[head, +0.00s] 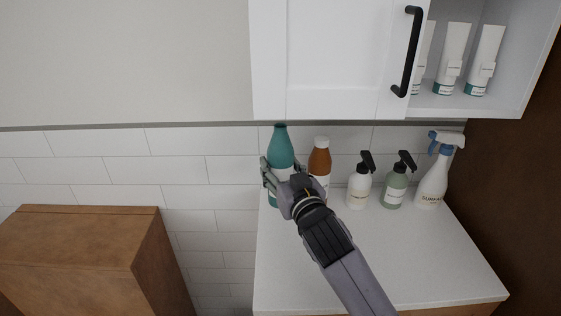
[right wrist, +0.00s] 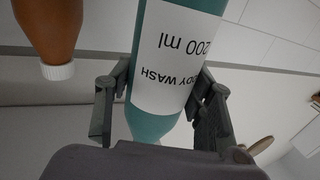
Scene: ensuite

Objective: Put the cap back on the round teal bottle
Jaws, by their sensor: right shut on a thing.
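The round teal bottle (head: 281,145) stands upright at the back left of the white counter. No cap of a different colour shows on its narrow top. My right gripper (head: 280,183) is shut around its lower body. In the right wrist view the teal bottle (right wrist: 178,60) appears upside down, with a white body wash label between the two fingers (right wrist: 165,112). Its narrow end is partly hidden behind the gripper. No loose cap can be made out in either view. My left gripper is not in view.
An amber bottle (head: 320,158) with a white cap stands close right of the teal one. Two pump bottles (head: 359,188) (head: 395,190) and a spray bottle (head: 434,180) stand further right. A wall cabinet (head: 320,60) hangs above. The counter front (head: 400,260) is clear.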

